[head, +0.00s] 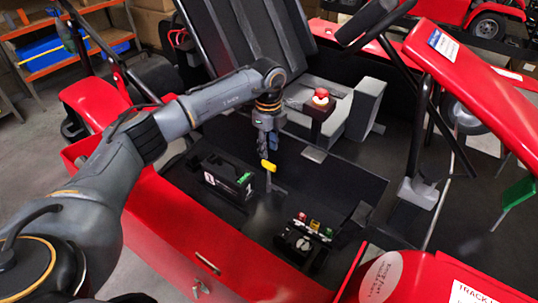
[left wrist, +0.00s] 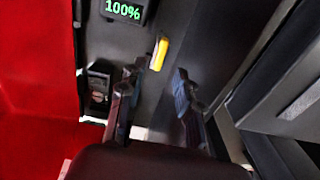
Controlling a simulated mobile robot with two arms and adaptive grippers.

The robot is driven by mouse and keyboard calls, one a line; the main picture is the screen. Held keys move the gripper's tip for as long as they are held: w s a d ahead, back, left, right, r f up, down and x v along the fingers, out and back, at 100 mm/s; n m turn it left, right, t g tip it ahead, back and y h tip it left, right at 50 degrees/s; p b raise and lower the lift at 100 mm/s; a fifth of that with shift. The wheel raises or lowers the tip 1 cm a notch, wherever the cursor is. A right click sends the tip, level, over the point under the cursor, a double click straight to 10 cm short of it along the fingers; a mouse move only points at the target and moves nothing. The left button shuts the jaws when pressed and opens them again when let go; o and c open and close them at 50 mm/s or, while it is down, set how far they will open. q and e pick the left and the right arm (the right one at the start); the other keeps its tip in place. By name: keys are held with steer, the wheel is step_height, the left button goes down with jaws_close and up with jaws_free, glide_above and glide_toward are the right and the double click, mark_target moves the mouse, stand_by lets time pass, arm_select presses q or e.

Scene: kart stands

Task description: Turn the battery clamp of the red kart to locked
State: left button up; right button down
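The red kart (head: 230,250) fills the middle of the head view, with a black battery (head: 222,176) in its open bay. A yellow handle tip (head: 268,166), which looks like the battery clamp's lever, stands beside the battery on a thin dark stem. In the left wrist view the yellow handle (left wrist: 159,54) shows just beyond the fingertips, near the line between them. My left gripper (head: 268,145) points down just above the handle. In the left wrist view its fingers (left wrist: 158,88) are apart with nothing between them. My right gripper is in neither view.
A green 100% display (left wrist: 123,9) shows in the left wrist view. A red mushroom button (head: 321,97) stands behind the bay. A small box with coloured knobs (head: 303,240) is at its front right.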

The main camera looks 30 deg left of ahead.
mark_target(269, 163)
arm_select(q)
step_height(269, 163, down, 6)
steer(key=shift+r+p, duration=0.15)
steer(key=shift+p, duration=0.5)
jaws_close()
